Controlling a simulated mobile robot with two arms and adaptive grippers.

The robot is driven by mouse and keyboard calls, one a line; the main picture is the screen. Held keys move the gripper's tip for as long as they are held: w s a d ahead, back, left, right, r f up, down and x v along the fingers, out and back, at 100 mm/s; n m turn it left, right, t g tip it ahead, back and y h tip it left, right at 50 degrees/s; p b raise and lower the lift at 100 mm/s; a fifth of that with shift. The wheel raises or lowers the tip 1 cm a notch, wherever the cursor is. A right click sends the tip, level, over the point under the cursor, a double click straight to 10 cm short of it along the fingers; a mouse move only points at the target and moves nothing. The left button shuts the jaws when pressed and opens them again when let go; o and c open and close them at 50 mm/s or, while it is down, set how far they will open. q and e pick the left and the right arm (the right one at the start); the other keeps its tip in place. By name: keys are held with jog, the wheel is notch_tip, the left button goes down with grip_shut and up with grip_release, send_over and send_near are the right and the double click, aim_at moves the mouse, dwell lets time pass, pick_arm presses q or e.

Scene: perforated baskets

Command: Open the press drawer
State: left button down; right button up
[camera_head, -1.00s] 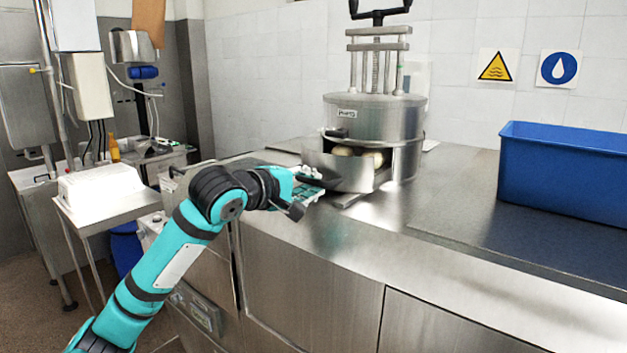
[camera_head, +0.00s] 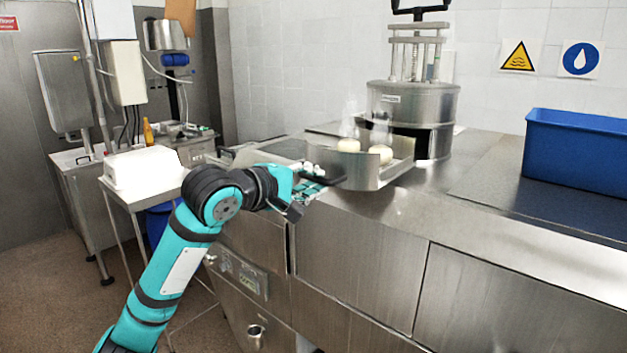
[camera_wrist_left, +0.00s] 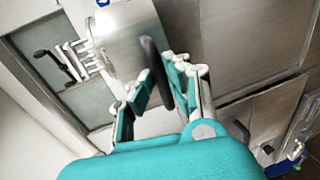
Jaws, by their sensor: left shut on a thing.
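The press (camera_head: 410,105) is a steel cylinder with a screw frame on top, standing on the steel counter. Its curved steel drawer (camera_head: 372,177) is pulled well out to the front left of it. Pale round pieces (camera_head: 381,154) sit in the drawer. My left gripper (camera_head: 319,178) is shut on the drawer's dark handle (camera_head: 333,181), at the drawer's front. In the left wrist view the fingers (camera_wrist_left: 158,88) close around the dark handle (camera_wrist_left: 152,60), with the drawer's curved steel front (camera_wrist_left: 130,38) behind it. My right gripper is not in view.
A blue bin (camera_head: 575,150) stands on the counter (camera_head: 470,200) at the right. A small table with a white box (camera_head: 143,174) stands at the left. The counter between the press and the bin is clear.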

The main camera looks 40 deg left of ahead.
pick_arm(q)
jog(key=shift+d+f, duration=0.1)
jog(key=shift+f, duration=0.1)
jog(key=c, duration=1.6)
grip_release()
jog(key=shift+o, duration=1.3)
jog(key=shift+s+r, duration=0.15)
jog(key=shift+s, duration=0.2)
jog(key=v, duration=1.2)
jog(key=shift+a, duration=0.2)
